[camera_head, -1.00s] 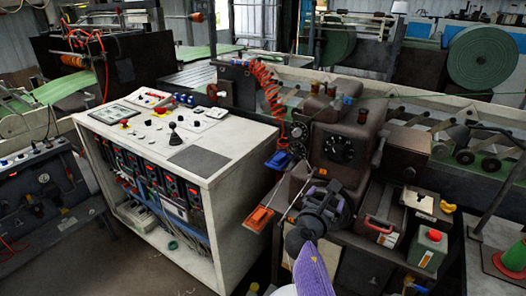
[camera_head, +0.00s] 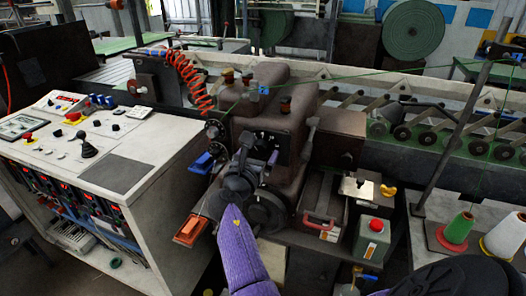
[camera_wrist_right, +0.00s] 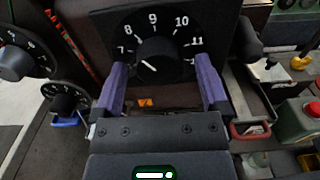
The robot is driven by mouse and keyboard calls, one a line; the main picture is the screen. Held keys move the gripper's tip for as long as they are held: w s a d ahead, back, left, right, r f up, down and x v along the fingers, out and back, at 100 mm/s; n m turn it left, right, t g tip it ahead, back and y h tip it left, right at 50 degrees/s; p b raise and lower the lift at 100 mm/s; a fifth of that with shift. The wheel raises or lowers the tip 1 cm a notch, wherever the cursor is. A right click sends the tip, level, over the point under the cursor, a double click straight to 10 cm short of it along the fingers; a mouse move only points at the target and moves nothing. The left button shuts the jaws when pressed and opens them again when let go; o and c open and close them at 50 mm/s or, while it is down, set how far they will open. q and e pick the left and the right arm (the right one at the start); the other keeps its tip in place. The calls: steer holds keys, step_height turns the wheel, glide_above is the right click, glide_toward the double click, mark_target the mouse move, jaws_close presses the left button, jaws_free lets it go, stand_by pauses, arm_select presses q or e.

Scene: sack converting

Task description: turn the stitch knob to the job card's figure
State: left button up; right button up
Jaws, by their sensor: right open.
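The stitch knob (camera_wrist_right: 155,56) is a round black knob on a black dial plate (camera_wrist_right: 188,24) with white figures; 7 to 11 are readable in the right wrist view. A white mark shows on the knob's lower left, but I cannot tell which figure it is set to. My right gripper (camera_wrist_right: 163,88) is open, its two purple fingers on either side of the knob's lower part; contact is not clear. In the head view my right gripper (camera_head: 262,160) is in front of the brown machine head and partly hides the dial (camera_head: 284,146). No readable job card shows. My left gripper is out of view.
Two smaller black dials (camera_wrist_right: 15,62) (camera_wrist_right: 65,100) sit left of the plate. A white control cabinet (camera_head: 160,150) stands left of the machine. An orange pedal-like piece (camera_head: 190,230) juts out front-left.

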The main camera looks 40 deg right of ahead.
steer(key=shift+a, duration=0.15)
steer(key=shift+c, duration=0.3)
steer(key=c, duration=1.2)
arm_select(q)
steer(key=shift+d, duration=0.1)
arm_select(e)
jaws_close()
